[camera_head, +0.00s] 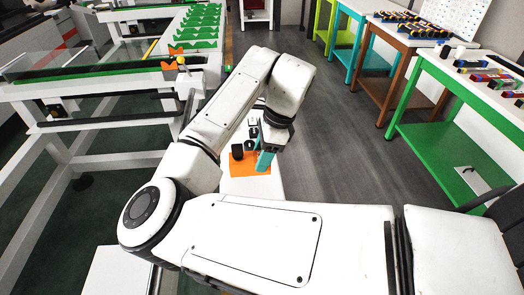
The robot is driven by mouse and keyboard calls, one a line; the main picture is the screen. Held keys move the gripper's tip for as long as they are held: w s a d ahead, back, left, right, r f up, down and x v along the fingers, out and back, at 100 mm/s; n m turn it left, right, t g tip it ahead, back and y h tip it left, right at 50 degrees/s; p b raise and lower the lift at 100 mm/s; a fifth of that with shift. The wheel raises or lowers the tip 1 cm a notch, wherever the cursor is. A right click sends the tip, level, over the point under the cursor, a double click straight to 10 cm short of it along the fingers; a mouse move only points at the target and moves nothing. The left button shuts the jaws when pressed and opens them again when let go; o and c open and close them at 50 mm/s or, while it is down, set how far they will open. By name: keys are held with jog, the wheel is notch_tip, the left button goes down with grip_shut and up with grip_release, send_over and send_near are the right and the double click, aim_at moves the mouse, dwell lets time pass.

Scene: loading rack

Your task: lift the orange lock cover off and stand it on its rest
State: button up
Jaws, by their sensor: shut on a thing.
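An orange piece (249,167), which I take to be the lock cover, shows at the near part of a narrow white surface in the middle of the view. My gripper (264,161), with teal fingers, points down at the right side of this piece. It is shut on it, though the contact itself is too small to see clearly. Whether the piece touches the surface below cannot be told. I cannot make out its rest.
A black cylinder (237,151) stands close left of my gripper. A white-framed rack (100,90) with green toothed strips (200,25) and small orange parts (176,50) fills the left. Workbenches (440,80) line the right. The grey floor (345,140) between is clear.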

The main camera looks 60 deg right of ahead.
jog(key=shift+f+b, duration=1.15)
jog(key=shift+f, duration=1.15)
jog(key=o, duration=1.3)
jog(key=shift+c, duration=0.2)
jog(key=v, duration=1)
jog(key=shift+s+r, duration=0.2)
jog(key=shift+r, duration=0.15)
jog(key=shift+s+d, duration=0.1)
jog(key=shift+d, duration=0.05)
